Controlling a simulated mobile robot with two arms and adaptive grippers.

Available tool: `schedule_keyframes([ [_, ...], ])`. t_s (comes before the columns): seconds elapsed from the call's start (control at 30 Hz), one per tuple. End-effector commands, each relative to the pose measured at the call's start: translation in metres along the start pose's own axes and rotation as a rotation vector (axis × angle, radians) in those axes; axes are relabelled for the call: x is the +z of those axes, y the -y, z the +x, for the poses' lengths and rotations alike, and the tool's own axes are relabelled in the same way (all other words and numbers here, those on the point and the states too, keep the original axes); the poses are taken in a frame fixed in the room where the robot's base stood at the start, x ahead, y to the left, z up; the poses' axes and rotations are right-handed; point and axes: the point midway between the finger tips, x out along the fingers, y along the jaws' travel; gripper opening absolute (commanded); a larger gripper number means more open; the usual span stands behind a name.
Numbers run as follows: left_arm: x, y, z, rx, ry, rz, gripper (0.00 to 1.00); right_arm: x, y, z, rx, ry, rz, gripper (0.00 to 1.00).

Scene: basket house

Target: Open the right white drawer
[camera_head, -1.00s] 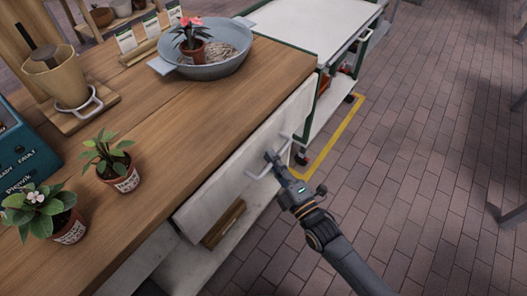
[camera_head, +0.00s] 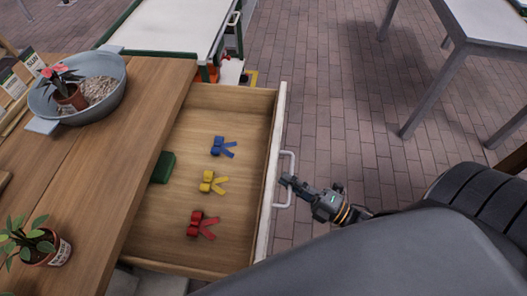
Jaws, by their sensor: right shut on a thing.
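The white drawer (camera_head: 275,165) is pulled well out from under the wooden counter (camera_head: 75,150). Its white front faces right and carries a pale bar handle (camera_head: 291,170). My right gripper (camera_head: 287,181) is at the handle, shut on it, with the arm coming in from the right. Inside the drawer, blue (camera_head: 222,146), yellow (camera_head: 212,183) and red (camera_head: 202,224) ribbon-like pieces lie in a row. A green block (camera_head: 163,167) lies near the counter edge, partly hidden by it. My left gripper is out of view.
On the counter are a grey basin (camera_head: 85,95) with a potted red flower (camera_head: 68,93) and a potted plant (camera_head: 38,243). A white cart (camera_head: 170,25) stands behind. A grey table (camera_head: 490,25) stands at upper right. Brick floor between is clear.

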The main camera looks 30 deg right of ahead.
Motion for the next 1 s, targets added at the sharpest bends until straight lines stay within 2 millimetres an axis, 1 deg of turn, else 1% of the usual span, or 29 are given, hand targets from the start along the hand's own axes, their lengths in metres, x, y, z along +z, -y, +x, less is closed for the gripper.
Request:
schedule_keyframes([
  [0.03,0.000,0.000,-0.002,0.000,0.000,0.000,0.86,0.004,-0.001,-0.011,-0.007,0.002,0.000,0.00],
  [0.1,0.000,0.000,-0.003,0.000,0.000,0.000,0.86,0.008,-0.003,-0.020,-0.006,0.002,0.000,0.00],
  [0.2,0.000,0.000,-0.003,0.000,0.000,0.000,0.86,0.013,-0.005,-0.032,-0.005,0.002,0.001,0.00],
  [0.33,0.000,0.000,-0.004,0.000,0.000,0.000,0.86,0.017,-0.007,-0.042,-0.004,0.002,0.001,0.00],
  [0.5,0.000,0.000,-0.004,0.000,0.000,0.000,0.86,0.019,-0.008,-0.047,-0.003,0.002,0.001,0.00],
  [0.83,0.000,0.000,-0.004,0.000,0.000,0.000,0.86,0.020,-0.008,-0.047,-0.003,0.002,0.001,0.00],
  [0.87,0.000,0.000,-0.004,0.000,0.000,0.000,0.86,0.019,-0.008,-0.047,-0.003,0.002,0.001,0.14],
  [0.9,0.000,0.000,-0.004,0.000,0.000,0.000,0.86,0.019,-0.008,-0.047,-0.003,0.002,0.001,0.22],
  [0.97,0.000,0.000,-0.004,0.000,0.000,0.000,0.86,0.019,-0.008,-0.047,-0.002,0.002,0.001,0.34],
  [1.0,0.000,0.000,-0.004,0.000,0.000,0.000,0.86,0.019,-0.009,-0.047,-0.002,0.002,0.001,0.34],
])
